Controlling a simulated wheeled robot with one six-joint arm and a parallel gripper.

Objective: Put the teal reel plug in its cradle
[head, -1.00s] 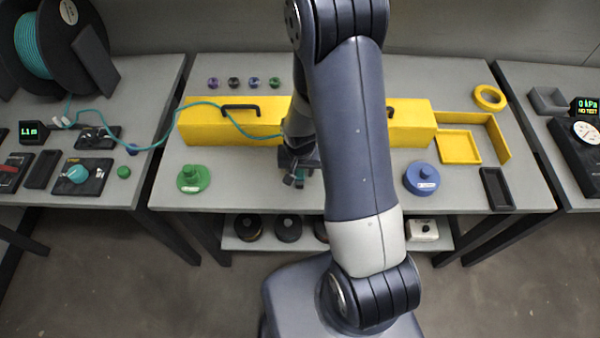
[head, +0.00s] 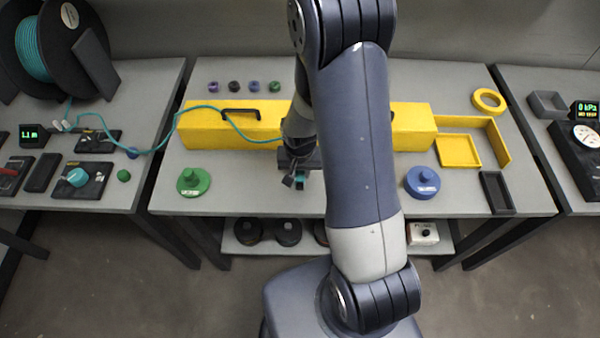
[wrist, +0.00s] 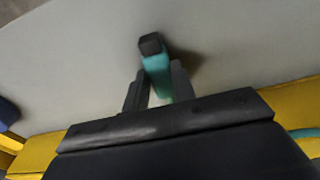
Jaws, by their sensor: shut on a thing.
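My gripper (wrist: 152,88) is shut on the teal reel plug (wrist: 157,72), a small teal block with a dark end, which points away from the wrist. In the head view my gripper (head: 299,181) is over the middle table, in front of the yellow box, and a bit of teal shows below it. A teal cable (head: 165,137) runs from the reel (head: 36,50) at the left, across the gap and over the yellow box, then goes behind my arm. I cannot tell which fixture is the cradle.
The long yellow box (head: 215,126) lies across the middle table (head: 250,195). A green spool (head: 194,181) stands left of my gripper and a blue one (head: 422,180) right. A dark tray (head: 496,192) and a yellow tray (head: 458,150) are at the right.

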